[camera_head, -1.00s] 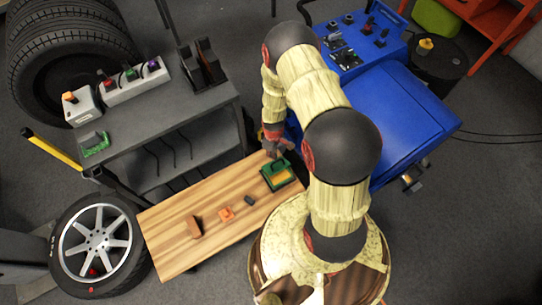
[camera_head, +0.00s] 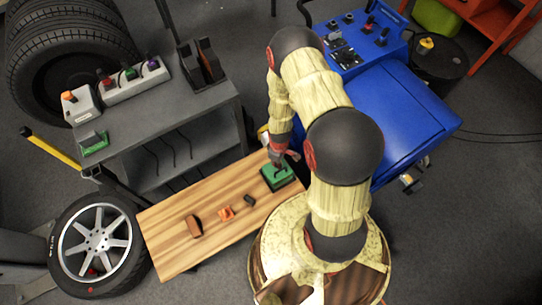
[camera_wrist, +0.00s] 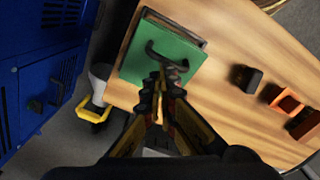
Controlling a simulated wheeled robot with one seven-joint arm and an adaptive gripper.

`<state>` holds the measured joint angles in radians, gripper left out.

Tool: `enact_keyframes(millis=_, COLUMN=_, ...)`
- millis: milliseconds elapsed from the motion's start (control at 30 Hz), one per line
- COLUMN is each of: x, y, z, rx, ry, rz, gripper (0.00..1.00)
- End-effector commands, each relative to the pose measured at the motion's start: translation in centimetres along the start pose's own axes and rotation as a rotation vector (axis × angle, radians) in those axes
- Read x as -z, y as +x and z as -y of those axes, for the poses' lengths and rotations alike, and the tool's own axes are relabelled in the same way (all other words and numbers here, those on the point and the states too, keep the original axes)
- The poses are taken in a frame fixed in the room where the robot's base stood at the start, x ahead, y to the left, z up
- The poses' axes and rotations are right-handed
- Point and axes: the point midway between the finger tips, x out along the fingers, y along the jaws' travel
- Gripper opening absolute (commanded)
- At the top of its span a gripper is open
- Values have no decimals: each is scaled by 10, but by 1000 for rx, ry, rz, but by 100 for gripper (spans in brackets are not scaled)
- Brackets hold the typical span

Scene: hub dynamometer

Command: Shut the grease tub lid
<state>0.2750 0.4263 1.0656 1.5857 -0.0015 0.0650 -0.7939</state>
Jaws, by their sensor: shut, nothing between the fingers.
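The green grease tub (camera_head: 277,177) sits at the right end of the wooden bench top. Its green lid lies over the tub's opening and hides the yellow inside. In the wrist view the lid (camera_wrist: 140,65) shows a dark arched handle, with a dark and tan edge of the tub past its upper right side. I cannot tell whether the lid is fully down. My gripper (camera_wrist: 168,72) is shut and empty, its fingertips at the handle and over the lid; contact is unclear. My gripper (camera_head: 277,164) also shows above the tub in the head view.
The wooden bench top (camera_head: 175,235) carries a brown block (camera_head: 193,226), an orange piece (camera_head: 226,213) and a small dark piece (camera_head: 249,200), left of the tub. A grey shelf cart (camera_head: 150,120) stands behind, and a blue machine (camera_head: 390,115) stands to the right.

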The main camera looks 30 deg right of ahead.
Motion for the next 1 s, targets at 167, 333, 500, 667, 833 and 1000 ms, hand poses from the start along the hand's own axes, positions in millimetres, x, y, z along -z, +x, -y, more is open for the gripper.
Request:
enact_keyframes(millis=167, x=-7, y=5, z=4, rx=0, ry=1, rz=0, gripper=0)
enact_keyframes(millis=333, x=-9, y=7, z=5, rx=0, ry=1, rz=0, gripper=0)
enact_keyframes(millis=500, x=-14, y=15, z=8, rx=0, ry=1, rz=0, gripper=0)
enact_keyframes(millis=667, x=-20, y=21, z=11, rx=0, ry=1, rz=0, gripper=0)
enact_keyframes(millis=833, x=-21, y=22, z=12, rx=1, ry=1, rz=1, gripper=0)
enact_keyframes(millis=1000, x=-22, y=22, z=13, rx=3, ry=1, rz=3, gripper=0)
